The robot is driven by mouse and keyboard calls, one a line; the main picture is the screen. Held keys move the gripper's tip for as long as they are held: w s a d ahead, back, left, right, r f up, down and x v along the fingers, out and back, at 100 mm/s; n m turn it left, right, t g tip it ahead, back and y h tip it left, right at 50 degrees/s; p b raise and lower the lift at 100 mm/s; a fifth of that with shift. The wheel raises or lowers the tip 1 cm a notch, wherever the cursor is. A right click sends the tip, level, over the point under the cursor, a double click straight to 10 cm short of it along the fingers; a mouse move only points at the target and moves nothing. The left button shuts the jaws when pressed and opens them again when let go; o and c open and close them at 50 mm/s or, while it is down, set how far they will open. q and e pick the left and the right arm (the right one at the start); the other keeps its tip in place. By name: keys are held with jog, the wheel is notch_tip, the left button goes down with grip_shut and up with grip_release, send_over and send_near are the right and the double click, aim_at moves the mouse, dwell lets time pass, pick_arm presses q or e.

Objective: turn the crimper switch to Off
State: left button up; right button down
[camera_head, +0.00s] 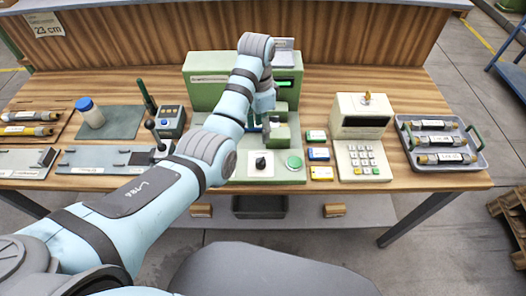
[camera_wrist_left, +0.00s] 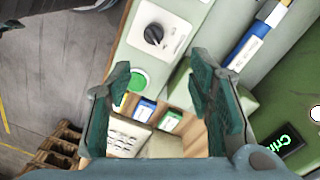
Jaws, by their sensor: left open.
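The crimper (camera_head: 201,93) is a green machine on the wooden bench with a display at its upper right. Its switch is a black rotary knob (camera_head: 260,162) on a white plate at the front of its base, left of a round green button (camera_head: 294,162). In the left wrist view the knob (camera_wrist_left: 154,34) is beyond the fingertips, with the green button (camera_wrist_left: 138,80) lower; labels and setting are too small to read. My left gripper (camera_wrist_left: 159,68) is open and empty, apart from the knob. In the head view it hangs over the crimper base, partly hidden by my arm. My right gripper is out of view.
Several coloured blocks (camera_head: 318,154) and a cream keypad device (camera_head: 362,158) stand right of the crimper. A grey tray (camera_head: 478,163) with labelled cylinders is at far right. A control box with a lever (camera_head: 170,121) and a blue-capped bottle (camera_head: 90,113) stand left.

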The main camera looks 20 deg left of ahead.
pick_arm(q)
send_over(260, 159)
jog(key=f, duration=0.3)
jog(key=f+b, duration=0.1)
jog(key=f, duration=0.2)
jog(key=shift+s+f, duration=0.2)
jog(key=shift+f, duration=0.15)
jog(key=f, duration=0.3)
jog(key=f+b, duration=0.1)
jog(key=f, duration=0.1)
jog(key=shift+w+f, duration=0.3)
jog(key=shift+w, duration=0.05)
jog(key=shift+w+f, duration=0.1)
jog(key=shift+f, duration=0.2)
jog(key=shift+s+r, duration=0.2)
jog(key=shift+c, duration=0.3)
jog(key=c, duration=0.3)
grip_shut()
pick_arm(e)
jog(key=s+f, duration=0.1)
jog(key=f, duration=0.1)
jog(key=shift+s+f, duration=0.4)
